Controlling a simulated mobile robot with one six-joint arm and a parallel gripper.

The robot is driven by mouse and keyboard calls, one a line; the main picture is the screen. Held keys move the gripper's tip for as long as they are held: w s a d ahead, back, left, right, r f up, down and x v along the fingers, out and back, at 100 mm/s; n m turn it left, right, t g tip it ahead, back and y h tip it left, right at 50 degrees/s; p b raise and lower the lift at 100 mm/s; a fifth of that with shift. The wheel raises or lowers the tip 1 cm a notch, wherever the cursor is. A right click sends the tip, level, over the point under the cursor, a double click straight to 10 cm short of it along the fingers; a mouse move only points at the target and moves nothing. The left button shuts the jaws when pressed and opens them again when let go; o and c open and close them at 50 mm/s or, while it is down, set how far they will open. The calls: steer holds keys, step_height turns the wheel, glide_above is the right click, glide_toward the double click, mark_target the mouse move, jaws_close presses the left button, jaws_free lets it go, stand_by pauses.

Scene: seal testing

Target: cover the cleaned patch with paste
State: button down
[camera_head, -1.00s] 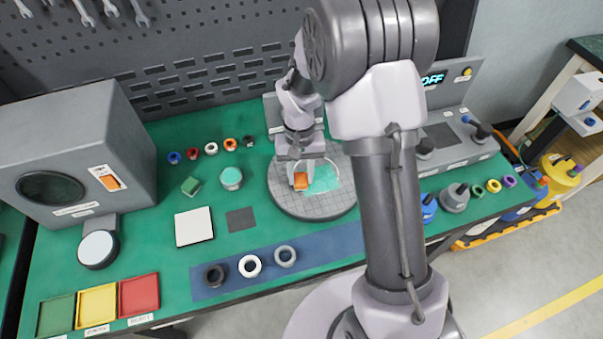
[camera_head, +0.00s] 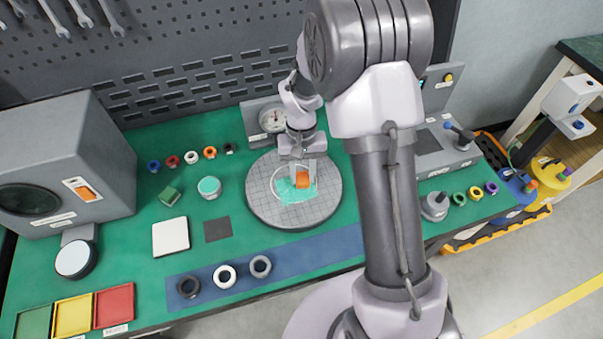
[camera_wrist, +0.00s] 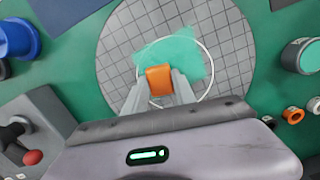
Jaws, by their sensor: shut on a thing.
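A round grey gridded plate (camera_head: 262,208) lies on the green bench, with a thin white circle drawn on it. Teal paste (camera_head: 289,193) is smeared within the circle. In the wrist view the paste (camera_wrist: 182,48) fills much of the circle's upper part with a ragged edge; grey grid shows at the circle's right and lower parts. My gripper (camera_head: 302,168) is over the plate, shut on an orange block-like tool (camera_head: 303,180). The tool (camera_wrist: 160,80) is at the paste's lower edge in the wrist view. Whether it touches the plate I cannot tell. The fingers hide some of the circle.
A dial gauge (camera_head: 272,120) stands behind the plate. Rings lie on a blue strip (camera_head: 320,254) in front. A grey console (camera_head: 445,150) is at the right.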

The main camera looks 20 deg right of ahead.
steer(key=r+p, duration=0.1)
steer(key=r, duration=0.1)
steer(key=r+p, duration=0.1)
steer(key=shift+a+r, duration=0.2)
steer(key=shift+r, duration=0.15)
steer(key=shift+d+r+p, duration=0.1)
steer(key=shift+r+p, duration=1.7)
steer(key=shift+r, duration=0.45)
